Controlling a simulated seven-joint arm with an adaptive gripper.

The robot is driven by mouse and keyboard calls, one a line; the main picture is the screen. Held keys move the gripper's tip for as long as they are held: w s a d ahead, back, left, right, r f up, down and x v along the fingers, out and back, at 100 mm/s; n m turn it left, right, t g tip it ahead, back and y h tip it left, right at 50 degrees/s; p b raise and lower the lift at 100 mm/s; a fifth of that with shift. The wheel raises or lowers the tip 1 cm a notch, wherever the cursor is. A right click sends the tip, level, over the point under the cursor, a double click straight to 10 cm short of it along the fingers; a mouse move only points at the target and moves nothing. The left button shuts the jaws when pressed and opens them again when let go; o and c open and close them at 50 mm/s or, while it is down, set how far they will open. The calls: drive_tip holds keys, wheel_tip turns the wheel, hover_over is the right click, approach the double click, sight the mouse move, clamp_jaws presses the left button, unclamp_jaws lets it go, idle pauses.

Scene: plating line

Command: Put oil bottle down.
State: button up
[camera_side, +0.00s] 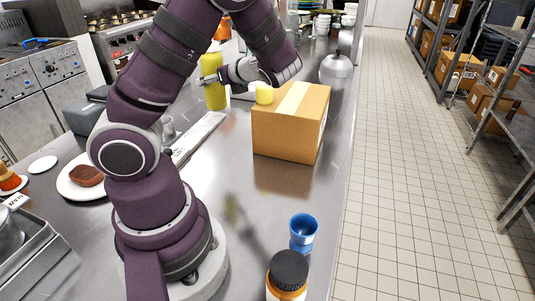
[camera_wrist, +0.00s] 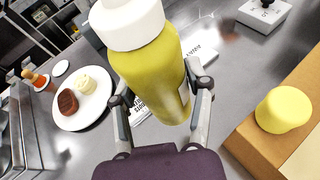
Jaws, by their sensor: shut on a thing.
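The oil bottle (camera_wrist: 155,75) is yellow-green with a white cap, and it fills the middle of the wrist view. My gripper (camera_wrist: 162,105) is shut on it, with one finger on each side of its body. In the side view the oil bottle (camera_side: 215,92) shows behind my arm, left of the cardboard box, with my gripper (camera_side: 208,80) at its upper body. It looks roughly upright. Whether its base touches the counter cannot be told.
A cardboard box (camera_side: 290,130) with a yellow cup-like thing (camera_side: 264,95) on it stands to the right. A white plate (camera_wrist: 68,112) with a brown patty (camera_wrist: 68,101) lies at left. A blue cup (camera_side: 302,232) and a black-lidded jar (camera_side: 288,272) stand at front. Counter (camera_side: 225,175) between is clear.

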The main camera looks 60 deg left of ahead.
wheel_tip(320, 180, down, 14)
drive_tip(key=shift+f, duration=0.1)
idle(0.4)
drive_tip(key=shift+w+f, duration=0.1)
drive_tip(key=o, duration=1.2)
drive_tip(key=shift+o, duration=0.2)
drive_tip(key=d+r+n+t+h, duration=0.4)
drive_tip(key=d+r+n+h, duration=0.2)
drive_tip(key=d, duration=0.6)
drive_tip(key=d+r+n+t+h, duration=0.4)
drive_tip(key=d+r+n+h, duration=0.3)
drive_tip(key=d, duration=0.5)
wheel_tip(320, 180, up, 4)
drive_tip(key=shift+f+n+t, duration=0.15)
drive_tip(key=shift+n+t, duration=0.25)
drive_tip(key=shift+n, duration=0.7)
